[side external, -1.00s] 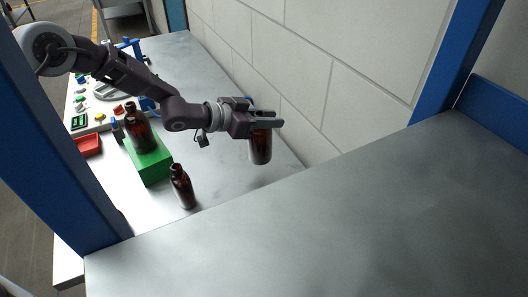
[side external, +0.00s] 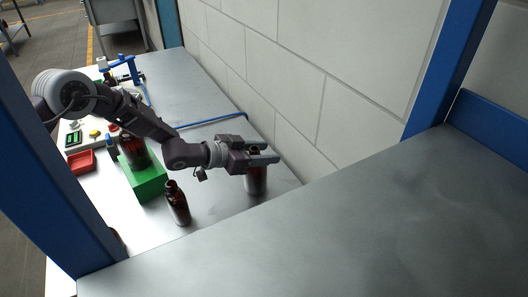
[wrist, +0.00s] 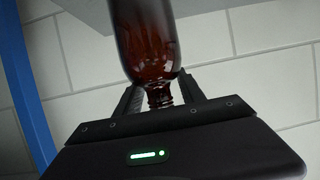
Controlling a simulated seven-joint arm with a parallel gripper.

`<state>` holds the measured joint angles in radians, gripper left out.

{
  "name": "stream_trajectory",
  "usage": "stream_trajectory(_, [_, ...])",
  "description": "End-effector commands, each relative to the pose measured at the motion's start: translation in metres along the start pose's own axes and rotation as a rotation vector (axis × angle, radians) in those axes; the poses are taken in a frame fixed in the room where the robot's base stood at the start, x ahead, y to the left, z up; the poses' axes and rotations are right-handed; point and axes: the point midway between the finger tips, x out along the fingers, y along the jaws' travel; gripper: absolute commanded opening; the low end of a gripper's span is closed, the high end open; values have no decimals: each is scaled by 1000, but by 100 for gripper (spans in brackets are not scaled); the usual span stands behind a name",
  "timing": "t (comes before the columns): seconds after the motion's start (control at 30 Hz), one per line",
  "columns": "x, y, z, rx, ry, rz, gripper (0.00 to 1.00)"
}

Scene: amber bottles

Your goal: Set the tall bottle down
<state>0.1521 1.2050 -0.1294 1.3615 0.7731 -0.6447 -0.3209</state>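My gripper (side external: 262,160) is shut on the neck of an amber bottle (side external: 256,182), which hangs upright below the fingers. In the wrist view the bottle (wrist: 148,45) appears neck down between the two fingers (wrist: 160,98). Its base is close to the table's surface; I cannot tell whether it touches. A second amber bottle (side external: 177,205) stands on the table to the left of the held one. A third amber bottle (side external: 134,152) stands on a green block (side external: 150,184), further left and partly behind my arm.
A grey metal surface (side external: 330,230) fills the foreground, with blue posts (side external: 455,65) at the sides. A white block wall (side external: 300,90) runs close behind the held bottle. A red tray (side external: 80,162) lies at the left. The table (side external: 190,75) beyond my arm is largely clear.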

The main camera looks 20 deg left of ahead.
Motion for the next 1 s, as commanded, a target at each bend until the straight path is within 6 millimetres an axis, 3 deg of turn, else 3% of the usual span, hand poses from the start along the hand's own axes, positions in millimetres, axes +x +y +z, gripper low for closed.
stream_trajectory(0.23, [-9,-1,-3,0,-1,0,46])
stream_trajectory(0.43, [-51,0,-3,-3,-2,-1,46])
stream_trajectory(0.7, [-72,-1,-54,1,4,-1,46])
stream_trajectory(1.0, [-78,0,-68,0,0,0,46])
